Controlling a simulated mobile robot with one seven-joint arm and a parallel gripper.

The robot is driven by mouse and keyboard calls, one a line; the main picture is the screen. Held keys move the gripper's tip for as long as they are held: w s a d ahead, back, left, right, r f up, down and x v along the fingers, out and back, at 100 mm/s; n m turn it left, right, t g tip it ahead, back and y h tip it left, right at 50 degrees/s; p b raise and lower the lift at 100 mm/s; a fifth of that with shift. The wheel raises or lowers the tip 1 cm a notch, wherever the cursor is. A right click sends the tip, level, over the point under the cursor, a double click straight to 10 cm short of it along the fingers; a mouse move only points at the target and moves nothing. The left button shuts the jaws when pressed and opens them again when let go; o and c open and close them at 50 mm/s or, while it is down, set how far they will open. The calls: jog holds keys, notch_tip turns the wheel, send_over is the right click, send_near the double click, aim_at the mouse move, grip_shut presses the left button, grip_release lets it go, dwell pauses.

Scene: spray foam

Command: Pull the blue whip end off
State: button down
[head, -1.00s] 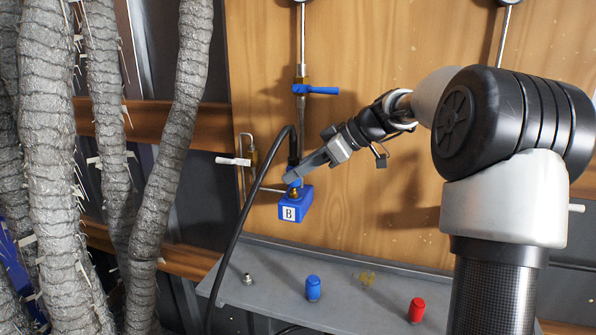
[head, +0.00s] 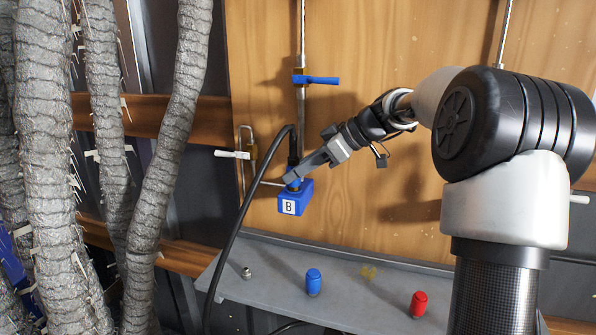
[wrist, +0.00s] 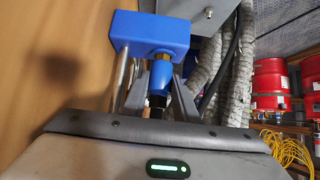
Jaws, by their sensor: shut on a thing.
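The blue block marked B (head: 293,197) hangs on the wooden panel, and it fills the upper middle of the wrist view (wrist: 150,33). The blue whip end (wrist: 161,76) sits right against the block, with a bit of brass showing beside it. A black hose (head: 241,205) arches up to a black fitting (head: 293,148) above the block. My gripper (head: 292,179) reaches in from the right just above the block. In the wrist view its two grey fingers flank the blue whip end and are shut on it. The exact contact is partly hidden.
A pipe with a blue valve lever (head: 317,80) runs above. A white-handled valve (head: 232,154) is at left. Grey ducts (head: 162,130) stand further left. A grey shelf (head: 345,300) below holds a blue cap (head: 314,281), a red cap (head: 418,303) and a metal fitting (head: 246,273).

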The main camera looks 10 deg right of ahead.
jog(key=c, duration=1.3)
grip_release()
jog(key=shift+c, duration=0.2)
jog(key=shift+f, duration=0.1)
